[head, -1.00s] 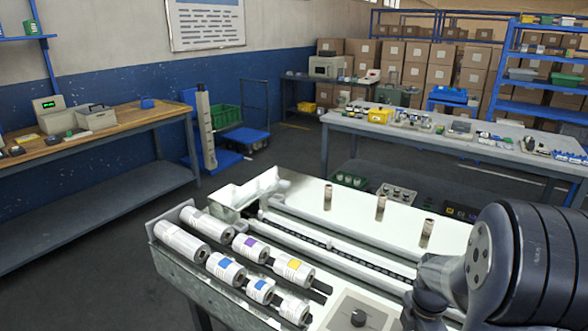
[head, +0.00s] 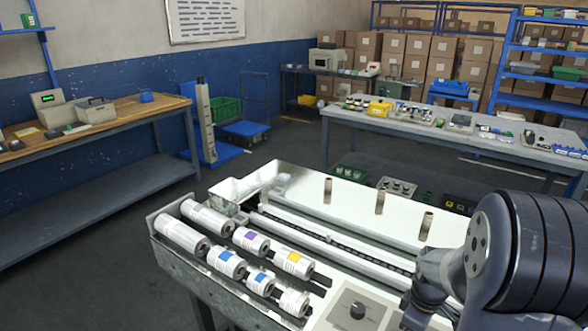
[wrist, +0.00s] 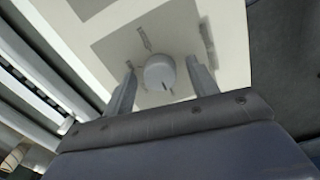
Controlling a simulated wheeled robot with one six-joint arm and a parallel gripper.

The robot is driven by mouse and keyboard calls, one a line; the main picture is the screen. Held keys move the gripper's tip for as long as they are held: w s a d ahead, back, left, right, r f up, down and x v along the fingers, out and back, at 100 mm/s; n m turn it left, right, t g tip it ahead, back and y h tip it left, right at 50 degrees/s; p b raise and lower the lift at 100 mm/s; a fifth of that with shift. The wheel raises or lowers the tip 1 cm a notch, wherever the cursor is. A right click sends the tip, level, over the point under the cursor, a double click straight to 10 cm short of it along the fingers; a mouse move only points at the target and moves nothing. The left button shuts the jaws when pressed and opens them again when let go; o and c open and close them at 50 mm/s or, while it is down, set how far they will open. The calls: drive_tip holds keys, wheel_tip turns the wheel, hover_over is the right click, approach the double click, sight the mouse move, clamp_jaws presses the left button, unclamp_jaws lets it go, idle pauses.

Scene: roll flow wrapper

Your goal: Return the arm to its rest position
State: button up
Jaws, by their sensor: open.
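My arm enters the head view at the lower right, beside the wrapper machine (head: 300,178). The fingers are not visible there. In the wrist view my gripper (wrist: 161,82) is open, with its two fingers spread apart and nothing held between them. Beyond the fingers lies a pale control panel with a round knob (wrist: 160,72), which appears between the fingertips. I cannot tell the gap between fingertips and panel. In the head view the knob (head: 357,309) sits on the panel at the machine's near edge, left of my arm.
Several labelled rolls (head: 226,264) lie at the machine's left end. Three metal posts (head: 380,200) stand on its top. A wooden bench (head: 110,120) is at left, and a grey table (head: 450,135) with small items is at back right.

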drive_tip(key=m, duration=0.5)
drive_tip(key=shift+m, duration=0.3)
drive_tip(key=m+p, duration=0.1)
drive_tip(key=m, duration=0.5)
idle(0.4)
